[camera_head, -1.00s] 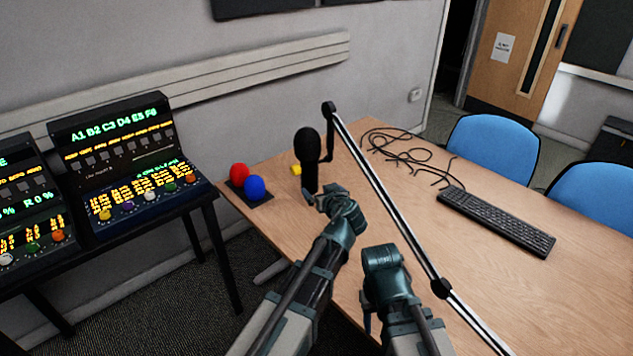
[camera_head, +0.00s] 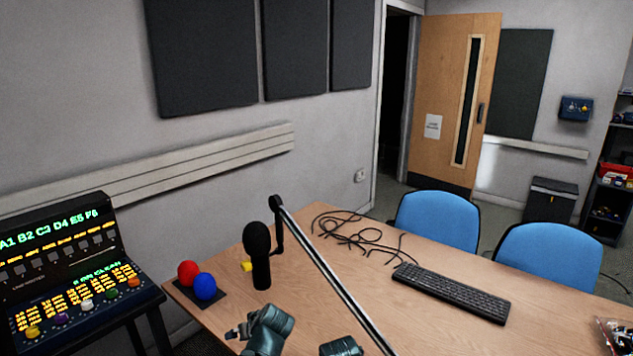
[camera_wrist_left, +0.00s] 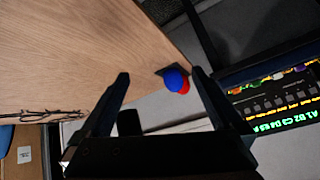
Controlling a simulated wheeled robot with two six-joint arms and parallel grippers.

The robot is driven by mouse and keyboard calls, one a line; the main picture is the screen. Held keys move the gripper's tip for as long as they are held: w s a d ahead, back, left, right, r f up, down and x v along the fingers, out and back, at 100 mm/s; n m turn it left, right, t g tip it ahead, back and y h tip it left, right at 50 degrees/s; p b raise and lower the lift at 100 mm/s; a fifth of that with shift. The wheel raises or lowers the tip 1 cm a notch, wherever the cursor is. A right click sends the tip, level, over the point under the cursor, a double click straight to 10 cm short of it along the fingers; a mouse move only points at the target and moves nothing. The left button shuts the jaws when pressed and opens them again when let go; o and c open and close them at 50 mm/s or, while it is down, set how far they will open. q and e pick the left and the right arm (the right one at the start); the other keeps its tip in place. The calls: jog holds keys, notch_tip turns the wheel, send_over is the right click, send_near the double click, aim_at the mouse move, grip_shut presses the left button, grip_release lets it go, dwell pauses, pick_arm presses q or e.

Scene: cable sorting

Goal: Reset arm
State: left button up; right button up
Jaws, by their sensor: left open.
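My left gripper (camera_head: 236,332) is near the bottom of the head view, over the near edge of the table, in front of the black microphone (camera_head: 258,256). In the left wrist view its two dark fingers (camera_wrist_left: 160,76) are spread apart with nothing between their tips. A red ball (camera_head: 188,272) and a blue ball (camera_head: 205,287) sit on a dark pad beyond it, to its left. They also show beyond the fingers in the wrist view. Only a small part of my right arm (camera_head: 341,347) shows at the bottom edge; its fingers are out of sight.
A microphone boom arm (camera_head: 325,268) slants across the table (camera_head: 385,318). Blue chairs (camera_head: 438,221) stand along the far side. A lit console (camera_head: 75,290) stands at left.

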pick_arm(q)
jog(key=s+d+f+m+g+h, duration=0.1)
jog(key=s+f+m+g+h, duration=0.15)
jog(key=s, duration=0.45)
jog(key=s+d+f+m+g+h, duration=0.1)
jog(key=s+f+m+g+h, duration=0.15)
jog(key=s, duration=0.45)
jog(key=s+d+m+g+p, duration=0.1)
jog(key=s+d, duration=0.1)
jog(key=d, duration=0.3)
jog(key=s+d+r+m+g+p, duration=0.1)
jog(key=s+d+m, duration=0.1)
jog(key=d, duration=0.4)
jog(key=shift+s+r+y, duration=0.25)
jog(key=shift+s+y, duration=0.15)
jog(key=shift+s, duration=0.45)
dwell(1.1)
